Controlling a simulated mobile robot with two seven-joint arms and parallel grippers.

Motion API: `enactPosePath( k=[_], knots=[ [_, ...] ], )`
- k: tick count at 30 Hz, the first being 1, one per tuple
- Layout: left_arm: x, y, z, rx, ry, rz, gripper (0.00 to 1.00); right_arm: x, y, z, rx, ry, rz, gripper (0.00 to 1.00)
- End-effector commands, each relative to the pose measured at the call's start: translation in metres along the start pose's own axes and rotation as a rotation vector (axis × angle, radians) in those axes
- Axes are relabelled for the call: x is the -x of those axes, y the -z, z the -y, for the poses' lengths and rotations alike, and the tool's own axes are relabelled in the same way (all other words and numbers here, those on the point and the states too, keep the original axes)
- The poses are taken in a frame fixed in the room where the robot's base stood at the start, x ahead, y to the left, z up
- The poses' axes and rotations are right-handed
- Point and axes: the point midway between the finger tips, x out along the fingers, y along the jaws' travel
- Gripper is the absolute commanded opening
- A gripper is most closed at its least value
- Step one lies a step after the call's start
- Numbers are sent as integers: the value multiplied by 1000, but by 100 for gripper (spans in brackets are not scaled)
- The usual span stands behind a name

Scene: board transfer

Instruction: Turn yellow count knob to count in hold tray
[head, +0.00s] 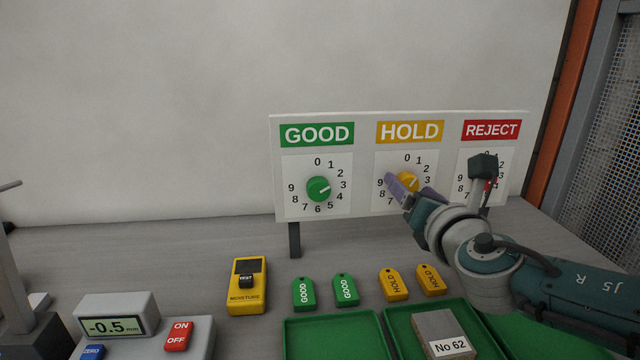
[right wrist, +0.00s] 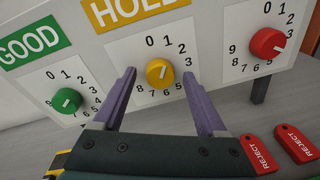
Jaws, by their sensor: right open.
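The yellow count knob (head: 409,181) sits on the dial under the yellow HOLD sign (head: 410,131). Its white mark points to the upper right, around 1 or 2; I cannot tell exactly which. My right gripper (head: 408,189) is open at the knob. In the right wrist view the knob (right wrist: 160,72) lies between the two purple fingertips, with a gap visible on each side. A green tray (head: 392,322) in the middle of the front row holds a grey board (head: 437,328) labelled No 62. Only one board shows in it; the tray's lower part is cut off. My left gripper is out of view.
A green knob (head: 318,188) and a red knob (right wrist: 267,43) flank the yellow one. Two GOOD tags (head: 304,294), two HOLD tags (head: 393,285) and a yellow moisture meter (head: 247,285) lie before the panel. Another green tray (head: 333,338) shows no board. A gauge readout (head: 115,318) stands left.

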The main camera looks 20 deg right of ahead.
Motion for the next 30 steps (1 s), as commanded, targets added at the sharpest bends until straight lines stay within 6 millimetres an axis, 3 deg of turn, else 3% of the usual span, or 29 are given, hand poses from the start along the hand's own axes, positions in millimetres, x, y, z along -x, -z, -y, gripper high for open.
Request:
enactPosePath(
  k=[8, 21, 30],
  knots=[
    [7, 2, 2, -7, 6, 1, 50, 13, -1, 0, -1, -1, -2, 75],
    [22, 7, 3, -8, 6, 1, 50, 89, 0, 0, -1, -1, -2, 75],
    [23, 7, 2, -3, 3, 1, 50, 100, 0, 0, 1, 0, 0, 75]
  ],
)
